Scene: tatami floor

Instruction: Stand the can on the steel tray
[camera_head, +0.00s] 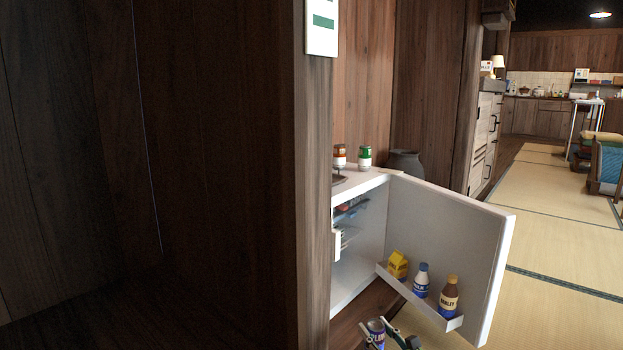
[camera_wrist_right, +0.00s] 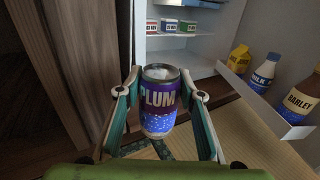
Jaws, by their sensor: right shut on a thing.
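The purple and blue can marked PLUM (camera_wrist_right: 159,100) is upright between the fingers of my right gripper (camera_wrist_right: 160,98), which is shut on it. In the head view the can (camera_head: 376,332) shows at the bottom edge, low in front of the open fridge, with part of my right gripper (camera_head: 392,335) beside it. A dark flat edge (camera_head: 338,180) shows on the fridge top, mostly hidden by the wooden wall; I cannot tell whether it is the steel tray. My left gripper is not in view.
The white fridge door (camera_head: 447,240) stands open, its shelf holding a yellow carton (camera_head: 398,264), a milk bottle (camera_head: 421,280) and a barley bottle (camera_head: 448,297). An orange-banded can (camera_head: 340,156) and a green-banded can (camera_head: 365,158) are on top. A dark wooden wall (camera_head: 225,180) blocks the left.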

